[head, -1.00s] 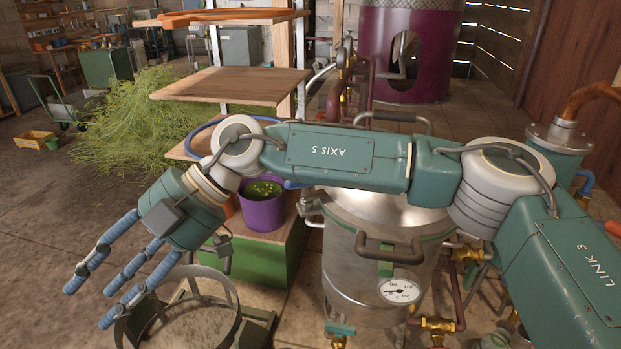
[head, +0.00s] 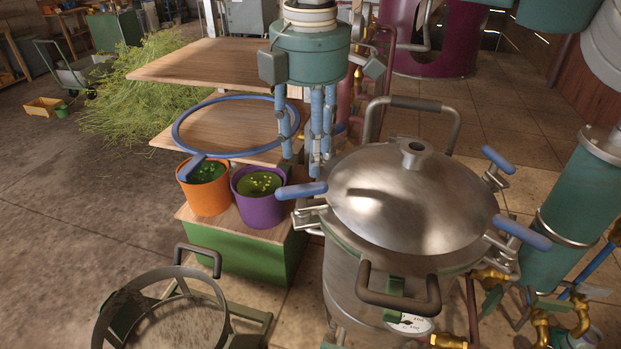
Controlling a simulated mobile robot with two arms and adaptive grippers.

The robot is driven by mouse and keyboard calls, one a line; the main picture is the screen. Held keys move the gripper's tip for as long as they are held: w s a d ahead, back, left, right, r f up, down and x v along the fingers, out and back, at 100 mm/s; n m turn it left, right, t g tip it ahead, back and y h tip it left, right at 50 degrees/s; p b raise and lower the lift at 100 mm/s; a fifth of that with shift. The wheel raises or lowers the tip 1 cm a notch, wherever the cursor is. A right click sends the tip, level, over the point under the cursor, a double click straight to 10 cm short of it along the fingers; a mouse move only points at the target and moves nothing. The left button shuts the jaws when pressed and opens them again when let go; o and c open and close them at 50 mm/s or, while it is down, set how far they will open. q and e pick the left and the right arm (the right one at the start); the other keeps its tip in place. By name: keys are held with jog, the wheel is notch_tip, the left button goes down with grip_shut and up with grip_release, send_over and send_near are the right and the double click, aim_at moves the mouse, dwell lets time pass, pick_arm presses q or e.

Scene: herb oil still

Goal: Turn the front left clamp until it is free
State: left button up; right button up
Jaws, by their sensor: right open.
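The still pot (head: 345,285) stands right of centre under a domed steel lid (head: 410,205). Clamps with blue handles sit around its rim. The front left clamp (head: 301,191) is at the rim's left side, its handle pointing left. Two more clamps show at the right, one at front (head: 522,232) and one further back (head: 497,160). My right gripper (head: 308,160) hangs down with its blue fingers open and empty. In the picture its fingertips are just above the front left clamp's handle; I cannot tell whether they touch. My left gripper is out of view.
An orange bucket (head: 205,198) and a purple bucket (head: 262,210) stand left of the pot on a green-sided step (head: 235,255). A blue ring (head: 178,135) lies on the wooden shelf (head: 170,140) behind. A metal ring stand (head: 105,335) is at front left.

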aim_at(308, 187)
notch_tip(308, 187, down, 5)
jog(key=shift+s+a+p, duration=0.1)
jog(key=shift+a+p, duration=0.05)
jog(key=shift+p, duration=0.35)
jog(key=shift+w+f, duration=0.15)
jog(key=shift+f, duration=0.5)
jog(key=shift+w+f, duration=0.15)
jog(key=shift+f, duration=0.45)
jog(key=shift+f+p, duration=0.3)
jog(key=shift+f, duration=0.35)
jog(key=shift+c, duration=1.2)
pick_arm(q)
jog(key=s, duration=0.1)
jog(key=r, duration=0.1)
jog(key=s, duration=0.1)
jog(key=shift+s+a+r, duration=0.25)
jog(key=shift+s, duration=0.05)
pick_arm(e)
grip_shut()
